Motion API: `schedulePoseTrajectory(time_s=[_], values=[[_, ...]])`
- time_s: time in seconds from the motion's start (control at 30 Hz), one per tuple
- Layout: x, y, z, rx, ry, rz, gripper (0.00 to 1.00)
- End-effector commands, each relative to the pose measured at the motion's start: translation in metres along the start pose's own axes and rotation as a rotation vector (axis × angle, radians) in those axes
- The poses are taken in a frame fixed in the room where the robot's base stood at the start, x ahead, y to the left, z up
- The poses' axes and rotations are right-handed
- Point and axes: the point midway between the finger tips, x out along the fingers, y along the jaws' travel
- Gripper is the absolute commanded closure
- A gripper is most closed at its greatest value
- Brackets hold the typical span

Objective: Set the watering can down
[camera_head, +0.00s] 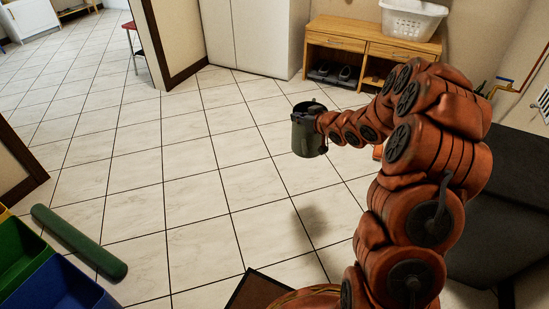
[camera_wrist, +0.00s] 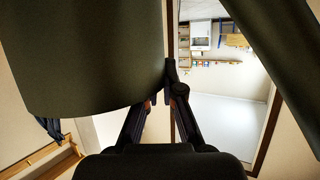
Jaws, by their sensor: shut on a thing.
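The watering can (camera_head: 304,134) is dark grey-green and hangs in the air above the tiled floor in the head view, at the end of my outstretched orange arm. My gripper (camera_head: 323,130) is at its right side and shut on it; the fingers are small and partly hidden there. In the wrist view, the can's dark body (camera_wrist: 88,55) fills the upper left, and another dark green part crosses the right edge. My gripper's fingertips (camera_wrist: 171,75) meet beside the body. The exact part gripped is hard to tell.
The white tiled floor (camera_head: 190,200) is broad and clear. A wooden shoe bench (camera_head: 345,45) with a white laundry basket (camera_head: 411,20) stands at the back. A green roll (camera_head: 78,241) lies near coloured bins (camera_head: 62,290) at left. A dark mat (camera_head: 255,291) is in front.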

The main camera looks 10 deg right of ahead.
Motion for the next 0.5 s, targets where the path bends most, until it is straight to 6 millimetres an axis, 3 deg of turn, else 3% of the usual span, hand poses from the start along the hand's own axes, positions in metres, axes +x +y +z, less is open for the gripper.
schedulePoseTrajectory(time_s=[0.5], values=[[0.009,0.066,0.124,-0.008,-0.006,-0.045,1.0]])
